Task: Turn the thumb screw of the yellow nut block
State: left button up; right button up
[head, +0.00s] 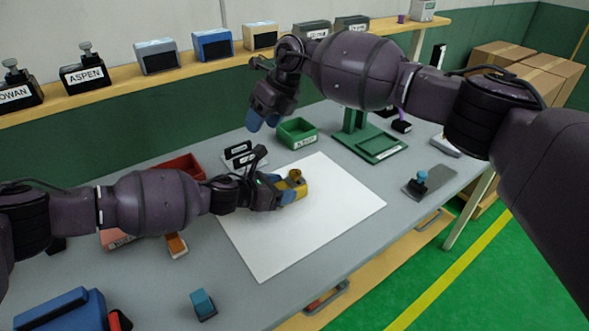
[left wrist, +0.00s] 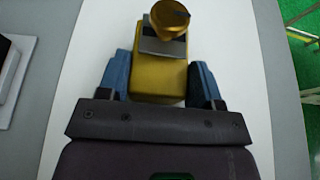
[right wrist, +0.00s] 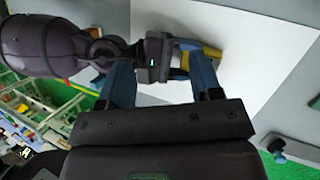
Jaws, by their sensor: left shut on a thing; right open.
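The yellow nut block (head: 302,190) sits on the white sheet, with its brass-coloured thumb screw (head: 295,175) on top. In the left wrist view the block (left wrist: 158,82) lies between the blue fingertips, and the thumb screw (left wrist: 170,18) stands beyond them at its far end. My left gripper (head: 288,191) is shut on the block's sides. My right gripper (head: 263,122) is open and empty, raised behind the sheet, apart from the block. In the right wrist view part of the block (right wrist: 212,52) shows past my left gripper; the screw is not clear there.
The white sheet (head: 345,215) is otherwise clear. A green tray (head: 297,134) and a green stand (head: 372,145) are behind it. A blue-knobbed tool (head: 420,182) lies at right, a blue block (head: 203,304) near the front edge. Labelled stamps line the shelf (head: 190,72).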

jog(key=w+a+r+m+t+y, duration=0.1)
jog(key=w+a+r+t+y, duration=0.2)
jog(key=w+r+y, duration=0.3)
jog(key=w+a+r+m+t+y, duration=0.2)
jog(key=w+a+r+t+y, duration=0.15)
jog(key=r, duration=0.45)
jog(key=w+d+r+m+t, duration=0.4)
jog(key=w+t, duration=0.2)
jog(key=w+d+f+m+t+h, duration=0.35)
jog(key=w+d+m+h, duration=0.25)
jog(key=d+m+h, duration=0.6)
jog(key=n+g, duration=0.2)
jog(key=g, duration=1.8)
send_near(295, 172)
jog(key=x, duration=0.8)
jog(key=shift+f, duration=0.25)
